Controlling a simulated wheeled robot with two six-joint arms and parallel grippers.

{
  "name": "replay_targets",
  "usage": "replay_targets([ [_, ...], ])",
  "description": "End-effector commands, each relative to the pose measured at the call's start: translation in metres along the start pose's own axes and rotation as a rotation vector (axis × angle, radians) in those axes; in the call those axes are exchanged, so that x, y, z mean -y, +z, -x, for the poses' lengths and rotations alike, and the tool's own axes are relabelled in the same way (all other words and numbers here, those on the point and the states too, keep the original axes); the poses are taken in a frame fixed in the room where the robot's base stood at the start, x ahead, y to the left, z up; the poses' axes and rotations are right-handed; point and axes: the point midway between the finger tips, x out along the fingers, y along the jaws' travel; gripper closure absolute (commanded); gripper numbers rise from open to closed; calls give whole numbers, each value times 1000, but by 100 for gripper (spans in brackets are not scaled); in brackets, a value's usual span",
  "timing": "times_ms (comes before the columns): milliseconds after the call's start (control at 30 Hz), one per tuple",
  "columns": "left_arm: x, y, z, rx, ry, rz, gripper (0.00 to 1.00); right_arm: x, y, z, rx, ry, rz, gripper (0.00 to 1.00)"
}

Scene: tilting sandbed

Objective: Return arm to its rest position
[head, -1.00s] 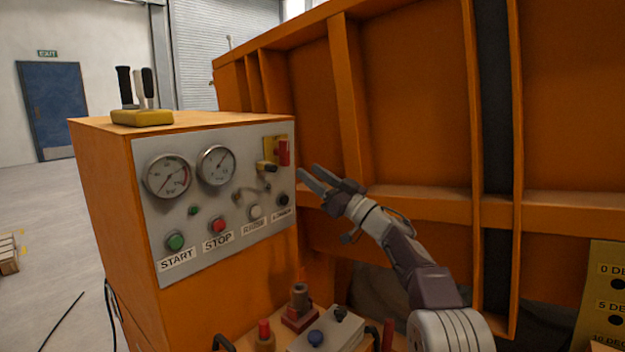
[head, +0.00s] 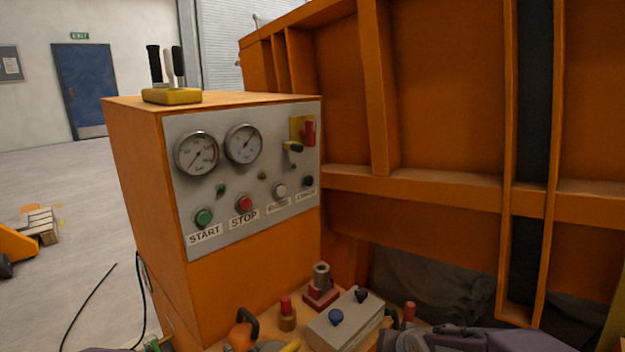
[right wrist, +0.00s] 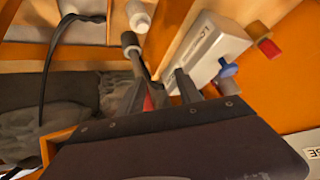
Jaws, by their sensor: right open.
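My right arm (head: 455,340) lies low along the bottom right edge in the head view, beside the ledge in front of the control cabinet. Its fingertips are not clear there. In the right wrist view my right gripper (right wrist: 160,94) is open, with two dark fingers apart and nothing clearly held between them. A grey box with a blue knob (right wrist: 227,68) is close beyond the fingers. A dark purple sliver, likely my left arm, shows at the bottom left of the head view. My left gripper is not seen.
The orange cabinet's grey panel (head: 240,222) carries gauges, buttons and a red lever (head: 309,134). A yellow joystick unit (head: 171,96) sits on top. The grey box (head: 345,318) and red-topped knobs crowd the ledge. The orange tilting bed (head: 440,90) fills the right. Open floor lies left.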

Motion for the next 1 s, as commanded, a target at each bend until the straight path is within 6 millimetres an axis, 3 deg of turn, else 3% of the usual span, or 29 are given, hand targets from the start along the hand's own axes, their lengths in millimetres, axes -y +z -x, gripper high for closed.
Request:
replay_targets([
  [33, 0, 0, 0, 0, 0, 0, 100, -10, 32, 1, 86, 29, 11, 58],
  [100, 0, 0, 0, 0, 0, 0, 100, -23, 73, 5, 204, 62, 31, 58],
  [300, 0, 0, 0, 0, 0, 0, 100, -44, 173, 34, 552, 88, 150, 58],
  [333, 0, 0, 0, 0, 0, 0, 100, -46, 180, 39, 592, 73, 219, 58],
  [400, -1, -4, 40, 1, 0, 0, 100, -38, 152, 69, 579, 70, 228, 58],
  [567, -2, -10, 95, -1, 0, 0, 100, -29, 119, 111, 577, 70, 228, 58],
  [800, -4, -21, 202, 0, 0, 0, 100, -11, 52, 195, 575, 71, 228, 58],
  [900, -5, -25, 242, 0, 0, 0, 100, -4, 28, 225, 575, 71, 227, 58],
  [1000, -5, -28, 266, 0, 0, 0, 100, 0, 13, 245, 575, 71, 227, 58],
])
